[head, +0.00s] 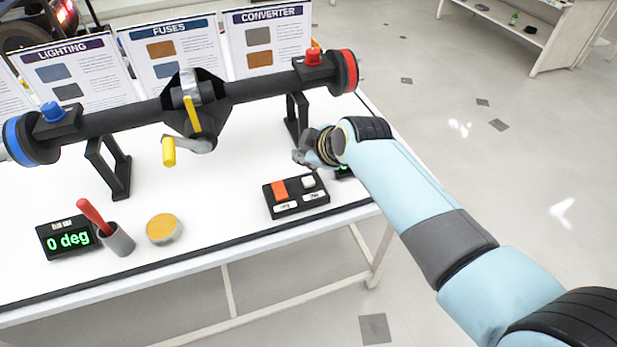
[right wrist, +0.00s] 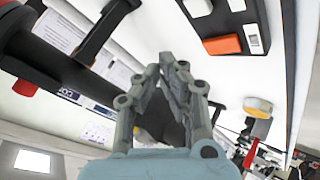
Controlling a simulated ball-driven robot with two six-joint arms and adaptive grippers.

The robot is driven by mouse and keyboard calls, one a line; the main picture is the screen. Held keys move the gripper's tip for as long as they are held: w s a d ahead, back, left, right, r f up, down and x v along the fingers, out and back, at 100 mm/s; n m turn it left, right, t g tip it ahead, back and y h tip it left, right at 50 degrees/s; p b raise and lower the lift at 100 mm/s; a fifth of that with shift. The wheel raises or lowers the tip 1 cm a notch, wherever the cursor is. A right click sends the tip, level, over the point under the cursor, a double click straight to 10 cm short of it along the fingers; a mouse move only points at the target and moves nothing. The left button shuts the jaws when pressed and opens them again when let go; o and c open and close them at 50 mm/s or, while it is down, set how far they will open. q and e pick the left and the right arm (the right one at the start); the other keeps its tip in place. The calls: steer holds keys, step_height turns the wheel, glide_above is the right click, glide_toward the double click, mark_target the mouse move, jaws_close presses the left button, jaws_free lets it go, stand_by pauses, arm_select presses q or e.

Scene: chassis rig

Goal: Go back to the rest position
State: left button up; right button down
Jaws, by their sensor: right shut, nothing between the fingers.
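My right gripper (head: 302,156) hangs over the right part of the white table, just below the axle's right stand, apart from the switch box. In the right wrist view its grey fingers (right wrist: 174,62) are together with nothing between them. The black axle rig (head: 255,89) spans the table, with a blue hub (head: 17,140) at left and a red hub (head: 349,70) at right. A crank with a yellow handle (head: 168,152) hangs at its middle. My left gripper is not in the head view.
The switch box (head: 268,205) with orange and white rockers lies just below my right gripper. A display (head: 56,242) reading 0 deg, a grey cup (head: 120,243) with a red tool and a yellow-topped tin (head: 163,228) stand at front left. Open floor (head: 520,190) lies right.

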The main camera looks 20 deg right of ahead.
stand_by(0.5)
steer(key=s+d+r+m+g+h, duration=0.15)
steer(key=s+d+r+m, duration=0.25)
steer(key=s, duration=0.7)
steer(key=s+d+r+m+g+h, duration=0.1)
steer(key=s+d+r+m+g, duration=0.2)
steer(key=s, duration=0.7)
steer(key=s+d+r+m+g+h, duration=0.1)
steer(key=s+d+r+m, duration=0.35)
steer(key=s, duration=0.65)
steer(key=s+d+f+b, duration=0.1)
steer(key=f+b, duration=0.2)
steer(key=f, duration=0.9)
steer(key=s+d+f+g+b, duration=0.1)
steer(key=f+b, duration=0.1)
steer(key=f, duration=1)
steer(key=s+d+f+b, duration=0.1)
steer(key=f+b, duration=0.2)
steer(key=f, duration=0.9)
steer(key=s+f+g+b, duration=0.1)
steer(key=s+f+b, duration=0.3)
steer(key=s+f, duration=1.3)
step_height(320, 180, down, 2)
steer(key=shift+s+d+f+b, duration=0.1)
steer(key=shift+s+d+b, duration=0.25)
steer(key=shift+s+d, duration=0.05)
